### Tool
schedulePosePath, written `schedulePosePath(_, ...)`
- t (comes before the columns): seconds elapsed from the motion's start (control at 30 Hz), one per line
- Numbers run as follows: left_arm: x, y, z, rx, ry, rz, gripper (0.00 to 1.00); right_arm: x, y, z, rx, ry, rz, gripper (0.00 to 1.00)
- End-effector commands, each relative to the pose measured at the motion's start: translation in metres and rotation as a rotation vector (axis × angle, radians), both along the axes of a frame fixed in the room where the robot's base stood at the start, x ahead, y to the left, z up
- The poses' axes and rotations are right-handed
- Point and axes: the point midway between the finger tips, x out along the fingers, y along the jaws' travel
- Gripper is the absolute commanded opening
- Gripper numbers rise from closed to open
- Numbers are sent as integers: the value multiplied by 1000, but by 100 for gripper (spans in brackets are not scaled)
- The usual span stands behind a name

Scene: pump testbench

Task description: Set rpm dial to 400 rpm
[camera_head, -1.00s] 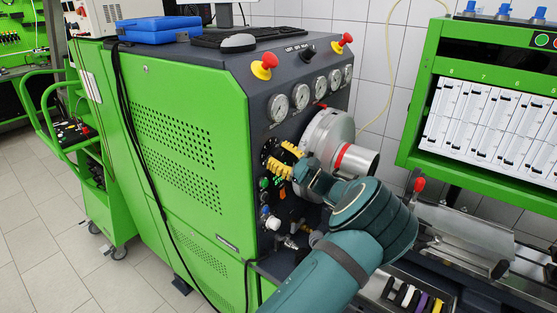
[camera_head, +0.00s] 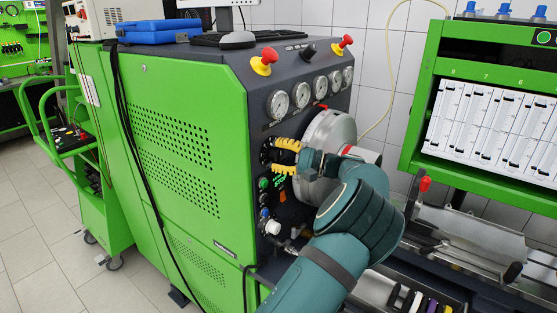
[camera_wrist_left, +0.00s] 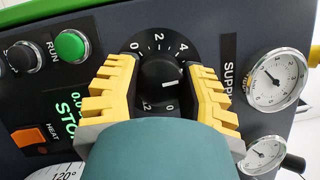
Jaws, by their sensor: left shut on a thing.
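The rpm dial (camera_wrist_left: 158,72) is a round black knob on the dark panel, ringed by white numbers. The 0, 2 and 4 show above it; part of the scale is hidden behind my fingers. Its short white pointer line points right in the wrist view, past the 4. My left gripper (camera_wrist_left: 160,82) is shut on the dial, one yellow finger on each side. In the head view the left gripper (camera_head: 276,154) is at the panel's left part and mostly hides the dial. My right gripper is not in view.
A green RUN button (camera_wrist_left: 70,45), an orange HEAT switch (camera_wrist_left: 28,137) and a green display reading STOP (camera_wrist_left: 72,120) lie left of the dial. Pressure gauges (camera_wrist_left: 277,78) are to the right. The large metal drum (camera_head: 330,130) stands close beside my gripper.

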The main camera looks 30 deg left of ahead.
Motion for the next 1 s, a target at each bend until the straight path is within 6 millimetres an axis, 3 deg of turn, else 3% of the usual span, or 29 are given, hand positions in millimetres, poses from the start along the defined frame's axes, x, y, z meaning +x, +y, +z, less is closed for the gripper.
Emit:
schedulePosePath(0.5, -1, 1, -1, -33, -447, 1, 6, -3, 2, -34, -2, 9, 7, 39)
schedulePosePath(1.0, -1, 1, 0, -48, -625, 1, 6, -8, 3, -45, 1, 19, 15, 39)
